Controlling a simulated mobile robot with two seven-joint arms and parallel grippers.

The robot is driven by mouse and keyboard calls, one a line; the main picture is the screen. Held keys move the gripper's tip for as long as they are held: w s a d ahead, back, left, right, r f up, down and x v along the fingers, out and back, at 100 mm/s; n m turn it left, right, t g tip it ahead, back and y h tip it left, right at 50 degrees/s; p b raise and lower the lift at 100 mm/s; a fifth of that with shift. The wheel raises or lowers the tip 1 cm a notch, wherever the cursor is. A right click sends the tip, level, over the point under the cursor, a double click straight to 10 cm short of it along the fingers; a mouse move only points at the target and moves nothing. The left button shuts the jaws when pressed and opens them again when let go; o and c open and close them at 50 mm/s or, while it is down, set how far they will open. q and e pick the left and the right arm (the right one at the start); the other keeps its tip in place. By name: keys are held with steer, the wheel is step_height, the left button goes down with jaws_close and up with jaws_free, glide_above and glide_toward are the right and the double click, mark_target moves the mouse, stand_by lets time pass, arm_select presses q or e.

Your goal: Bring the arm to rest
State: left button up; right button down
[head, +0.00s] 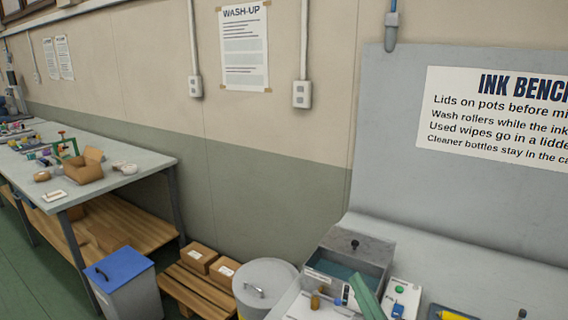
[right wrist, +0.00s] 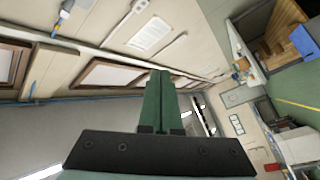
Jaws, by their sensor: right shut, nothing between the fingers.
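My right gripper (head: 356,276) shows at the bottom of the head view, in front of the machine with the grey box. Only its green fingers are seen there, pointing up. In the right wrist view its green fingers (right wrist: 160,74) lie together, shut, with nothing between them. Their tips point out into the open room, clear of any surface in that view. My left gripper is not in view.
A grey bench (head: 450,240) with an open grey box (head: 345,262) and a button panel (head: 402,296) stands at the lower right. A round grey bin (head: 264,290), cartons on a pallet (head: 195,290) and a blue-lidded bin (head: 122,270) stand left of it. A long worktable (head: 140,165) is farther left.

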steer(key=s+d+f+m+g+h, duration=0.3)
steer(key=s+d+f+m+g, duration=0.15)
steer(key=f, duration=0.35)
steer(key=s+d+f+m+g+h, duration=0.3)
steer(key=s+d+f+m+g, duration=0.15)
steer(key=f, duration=0.35)
steer(key=s+a+f+m+g+y, duration=0.1)
steer(key=s+f+g, duration=0.3)
steer(key=s, duration=0.4)
steer(key=s+f+g, duration=0.3)
steer(key=s, duration=0.5)
steer(key=w+a+f+t+y, duration=0.1)
steer(key=w+a+f+t, duration=0.1)
steer(key=f, duration=0.3)
steer(key=w+a+f+t+y, duration=0.1)
steer(key=w+a+f+t, duration=0.1)
steer(key=f, duration=0.4)
steer(key=shift+a+f+t+y, duration=0.15)
steer(key=shift+a+t+y, duration=0.2)
steer(key=shift+t, duration=0.45)
